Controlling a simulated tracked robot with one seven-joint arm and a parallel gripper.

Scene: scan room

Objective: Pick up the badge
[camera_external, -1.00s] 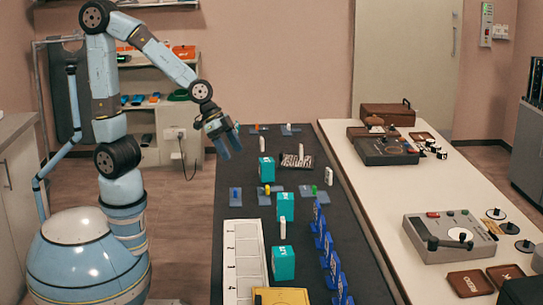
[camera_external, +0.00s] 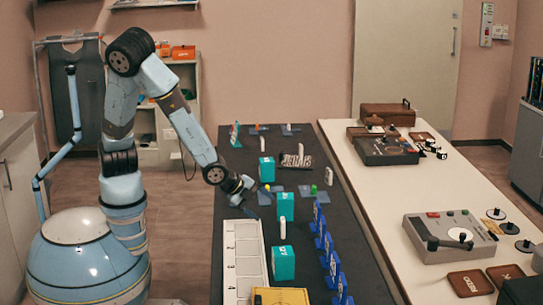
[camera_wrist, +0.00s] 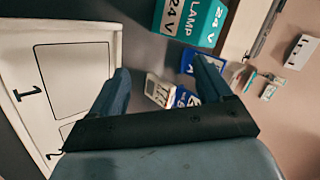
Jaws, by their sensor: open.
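My gripper (camera_external: 254,201) is open and low over the dark table (camera_external: 235,205), near the white numbered board (camera_external: 243,240). In the wrist view, its two fingers (camera_wrist: 162,68) are apart with nothing held between them. A small white block marked "77" (camera_wrist: 159,91) and a blue card (camera_wrist: 186,97) show beyond the gap. Several blue cards (camera_external: 328,247) stand upright along the table's right side, and a white block (camera_external: 283,229) stands left of them. I cannot tell for sure which of these is the badge.
Several teal boxes (camera_external: 284,263) stand in a row along the dark table; one reads "24 V LAMP" in the wrist view (camera_wrist: 190,20). A yellow case (camera_external: 281,296) lies at the front. A pale bench (camera_external: 385,200) with devices stands to the right.

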